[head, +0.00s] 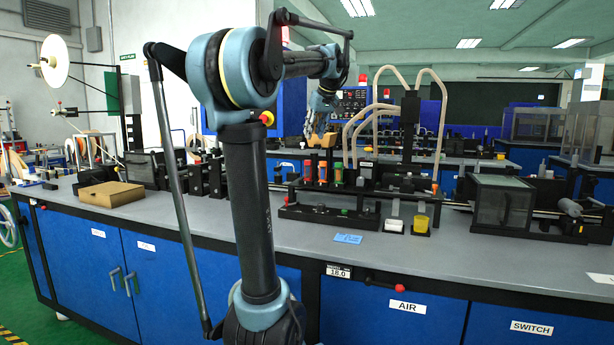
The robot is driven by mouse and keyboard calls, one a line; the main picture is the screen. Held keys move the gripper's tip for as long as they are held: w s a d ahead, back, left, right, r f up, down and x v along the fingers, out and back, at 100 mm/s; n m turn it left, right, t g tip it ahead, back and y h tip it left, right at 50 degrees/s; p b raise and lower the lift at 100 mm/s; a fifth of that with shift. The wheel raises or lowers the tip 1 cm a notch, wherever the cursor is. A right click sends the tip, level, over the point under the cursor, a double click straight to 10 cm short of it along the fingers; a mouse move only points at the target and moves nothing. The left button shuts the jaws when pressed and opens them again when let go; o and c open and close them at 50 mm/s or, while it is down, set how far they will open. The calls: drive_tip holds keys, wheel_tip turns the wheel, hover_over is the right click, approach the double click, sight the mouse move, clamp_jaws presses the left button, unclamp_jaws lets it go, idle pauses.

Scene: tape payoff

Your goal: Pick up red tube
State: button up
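A red tube (308,173) stands upright in a dark rack on the grey bench, at the left end of a short row of coloured tubes. An orange-red tube (323,172) stands just to its right, and a green tube (338,173) beside that. My gripper (316,132) is above and behind this row in the picture, pointing down. It is small and dark here, so I cannot make out whether its fingers are open. A tan block (322,141) shows right at the fingertips; I cannot tell whether it is touched or only behind them.
Looping beige hoses (436,110) rise behind the rack. A clear-walled case (502,205) stands at the right. The bench front is mostly clear.

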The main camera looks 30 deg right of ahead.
hover_over(308, 164)
drive_tip(key=s, duration=0.2)
wheel_tip(308, 164, down, 9)
drive_tip(key=shift+d+x, duration=0.15)
drive_tip(key=shift+x, duration=1.5)
drive_tip(key=shift+d+x, duration=0.15)
drive_tip(key=shift+x, duration=1.45)
clamp_jaws()
